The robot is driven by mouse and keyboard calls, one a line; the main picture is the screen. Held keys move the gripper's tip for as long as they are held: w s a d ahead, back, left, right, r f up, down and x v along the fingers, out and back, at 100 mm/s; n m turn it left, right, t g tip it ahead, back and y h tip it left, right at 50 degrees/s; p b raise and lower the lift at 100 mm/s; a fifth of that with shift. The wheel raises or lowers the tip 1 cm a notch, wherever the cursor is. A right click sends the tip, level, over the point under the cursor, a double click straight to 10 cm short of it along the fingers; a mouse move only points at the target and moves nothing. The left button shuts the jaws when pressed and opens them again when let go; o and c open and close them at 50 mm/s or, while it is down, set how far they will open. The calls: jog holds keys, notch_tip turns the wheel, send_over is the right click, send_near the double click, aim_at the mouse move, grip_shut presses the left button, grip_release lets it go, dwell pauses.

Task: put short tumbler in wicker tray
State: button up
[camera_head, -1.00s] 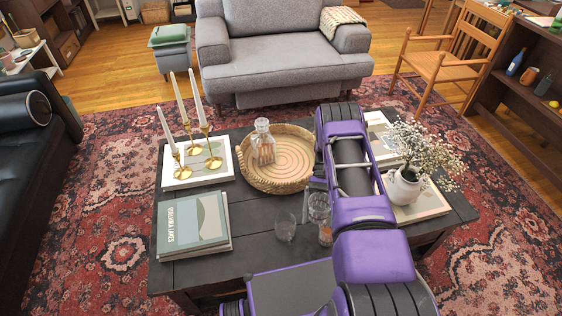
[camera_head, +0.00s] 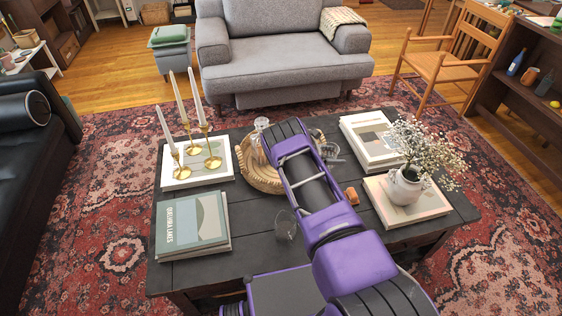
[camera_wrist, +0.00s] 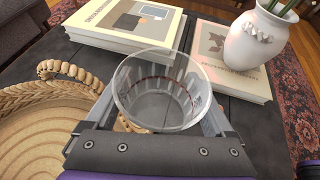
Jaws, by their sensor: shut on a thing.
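The short tumbler (camera_wrist: 160,92) is clear glass and is held between the two fingers of my gripper (camera_wrist: 158,112) in the wrist view. In the head view, the glass (camera_head: 332,152) shows at the right of my arm's far end, and my fingers are mostly hidden. The round wicker tray (camera_head: 262,181) lies on the dark table, partly covered by my arm. In the wrist view, the tray's woven rim (camera_wrist: 30,98) and a looped handle are left of the tumbler. The tumbler appears beside the tray's right rim; its height above the table is unclear.
A glass decanter (camera_head: 260,138) stands in the tray's left part. Another clear glass (camera_head: 285,226) stands on the table in front. Candlesticks (camera_head: 213,160) and books (camera_head: 192,226) are left; more books (camera_head: 372,145) and a flower vase (camera_head: 405,186) are right. A small brown object (camera_head: 352,196) lies beside my arm.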

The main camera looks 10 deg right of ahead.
jog(key=w+a+n+t+y, duration=0.5)
jog(key=w+a+n+t, duration=0.3)
jog(key=w+a, duration=0.25)
jog(key=shift+n, duration=0.3)
jog(key=f+b, duration=0.1)
jog(key=f, duration=0.2)
jog(key=f+b, duration=0.2)
jog(key=f, duration=0.2)
jog(key=f+b, duration=0.1)
jog(key=f, duration=0.2)
jog(key=shift+w+d+f, duration=0.2)
jog(key=shift+w+f, duration=0.2)
jog(key=o, duration=1.4)
jog(key=shift+f, duration=0.1)
